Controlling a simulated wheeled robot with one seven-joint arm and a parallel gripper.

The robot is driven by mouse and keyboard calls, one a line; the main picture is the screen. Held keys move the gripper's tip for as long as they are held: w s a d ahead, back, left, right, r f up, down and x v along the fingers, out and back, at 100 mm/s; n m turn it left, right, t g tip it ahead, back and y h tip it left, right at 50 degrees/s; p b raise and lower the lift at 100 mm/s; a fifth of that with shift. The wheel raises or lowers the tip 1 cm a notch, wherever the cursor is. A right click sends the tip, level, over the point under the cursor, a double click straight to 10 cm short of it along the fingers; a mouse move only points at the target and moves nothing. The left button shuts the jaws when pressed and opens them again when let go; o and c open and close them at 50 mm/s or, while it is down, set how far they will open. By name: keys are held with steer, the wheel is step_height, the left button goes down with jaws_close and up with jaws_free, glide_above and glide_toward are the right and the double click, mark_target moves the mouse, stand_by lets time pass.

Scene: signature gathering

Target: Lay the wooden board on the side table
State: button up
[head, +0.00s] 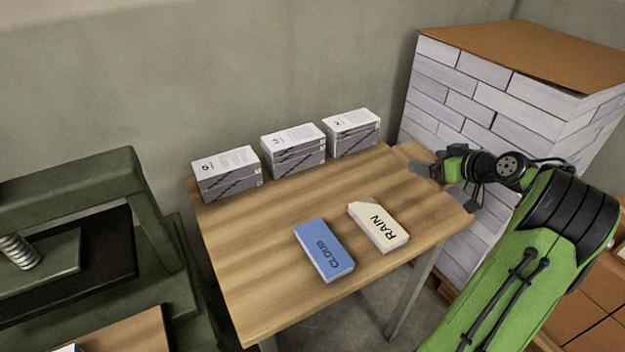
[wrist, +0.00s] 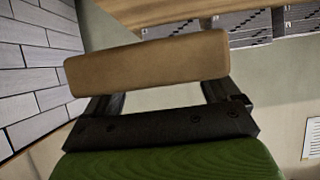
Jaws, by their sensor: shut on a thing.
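The wooden board (wrist: 150,60) is light brown and fills the upper middle of the wrist view. It lies crosswise at the fingers of my gripper (wrist: 158,92), which is shut on it. In the head view my gripper (head: 446,184) is at the right edge of the wooden table (head: 262,262). A light wood piece (head: 411,153) beside the gripper looks like the board. My gripper hides much of it, and I cannot tell whether it touches the table. I cannot tell whether this table is the side table.
A blue CLOUD block (head: 324,249) and a cream RAIN block (head: 378,226) lie on the table. Three paper stacks (head: 293,148) line its back edge. A brick-patterned stack (head: 480,100) stands at right, a green press (head: 90,185) at left. The table's front left is clear.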

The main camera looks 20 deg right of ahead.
mark_target(420, 200)
steer(key=shift+s+r, duration=0.1)
steer(key=shift+s, duration=0.05)
step_height(420, 200, down, 10)
steer(key=b, duration=0.3)
steer(key=o, duration=0.9)
steer(key=shift+c, duration=0.2)
steer(key=shift+o, duration=0.2)
